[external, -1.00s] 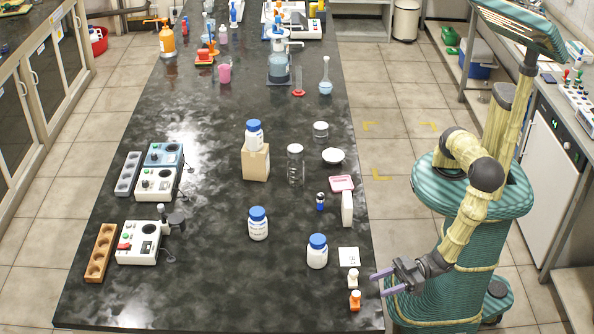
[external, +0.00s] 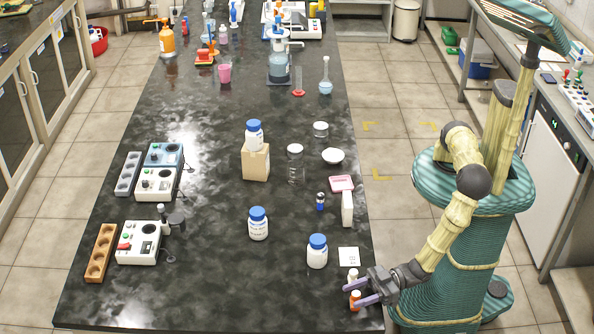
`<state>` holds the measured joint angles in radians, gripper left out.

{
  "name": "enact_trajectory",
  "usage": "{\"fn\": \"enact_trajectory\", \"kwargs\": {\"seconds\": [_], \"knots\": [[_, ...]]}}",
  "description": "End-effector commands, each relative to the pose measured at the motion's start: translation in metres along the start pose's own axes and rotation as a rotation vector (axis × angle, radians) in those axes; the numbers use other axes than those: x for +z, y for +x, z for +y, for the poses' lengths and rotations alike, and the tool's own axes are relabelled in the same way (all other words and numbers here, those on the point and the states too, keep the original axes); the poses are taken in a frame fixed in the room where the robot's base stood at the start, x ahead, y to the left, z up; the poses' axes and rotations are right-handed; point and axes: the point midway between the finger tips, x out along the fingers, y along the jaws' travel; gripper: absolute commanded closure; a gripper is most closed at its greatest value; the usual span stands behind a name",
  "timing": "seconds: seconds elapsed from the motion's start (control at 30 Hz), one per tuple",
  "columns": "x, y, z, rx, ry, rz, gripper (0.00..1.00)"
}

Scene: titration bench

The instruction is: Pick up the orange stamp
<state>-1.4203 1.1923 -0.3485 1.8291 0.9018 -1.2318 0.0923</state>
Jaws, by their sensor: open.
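The orange stamp (external: 354,306) stands near the right front corner of the dark bench. My gripper (external: 353,295) is open, its two lilac fingers pointing left across the bench edge. In the picture the fingers overlap the stamp, one at its upper part and one by its right side. The stamp is partly hidden, and I cannot tell whether a finger touches it. A white stamp (external: 352,274) stands just behind, close to the far finger.
A white card (external: 348,256) lies behind the stamps. White bottles with blue caps (external: 317,252) (external: 258,224) stand to the left. A white box (external: 347,209) and a pink tray (external: 341,184) lie further back. The bench front left of the stamps is clear.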

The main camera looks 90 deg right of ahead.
Motion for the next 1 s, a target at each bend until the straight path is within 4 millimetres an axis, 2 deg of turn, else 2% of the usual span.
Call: {"fn": "enact_trajectory", "kwargs": {"seconds": [0.1,0.6,0.67,0.83,0.87,1.0], "knots": [[0.0,0.007,-0.0004,0.0,-0.001,-0.001,0.52],[0.0003,0.0082,0.0014,0.002,0.0,0.0,0.52],[0.0003,0.0079,0.0011,0.002,0.0,0.0,0.62],[0.0003,0.0073,0.0001,0.0,0.0,0.0,0.95],[0.0003,0.0073,0.0001,0.0,0.0,0.0,0.99],[0.0001,0.0074,0.0001,0.0,0.0,0.0,0.99]]}}
